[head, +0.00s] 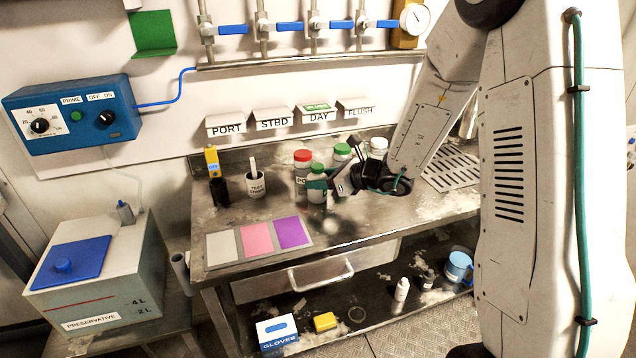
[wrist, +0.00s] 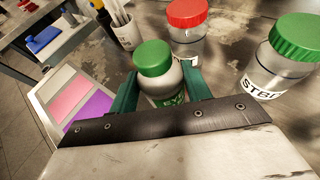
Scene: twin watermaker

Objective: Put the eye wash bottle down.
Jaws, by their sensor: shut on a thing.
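The eye wash bottle (wrist: 160,78) is white with a green cap and a green label that begins "EY". It also shows in the head view (head: 317,186), upright over the steel bench (head: 350,230). My gripper (head: 322,185) is shut on it, with a green finger on each side of the body in the wrist view (wrist: 160,90). The bottle's base is hidden by my gripper in the wrist view. I cannot tell whether the base touches the bench.
A red-capped jar (head: 302,162) stands just behind the bottle, and a green-capped jar (head: 342,154) marked STBD in the wrist view stands beside it. A white-capped jar (head: 377,147), a test-strip cup (head: 256,186) and a three-colour card (head: 258,240) are nearby. Bare bench lies in front.

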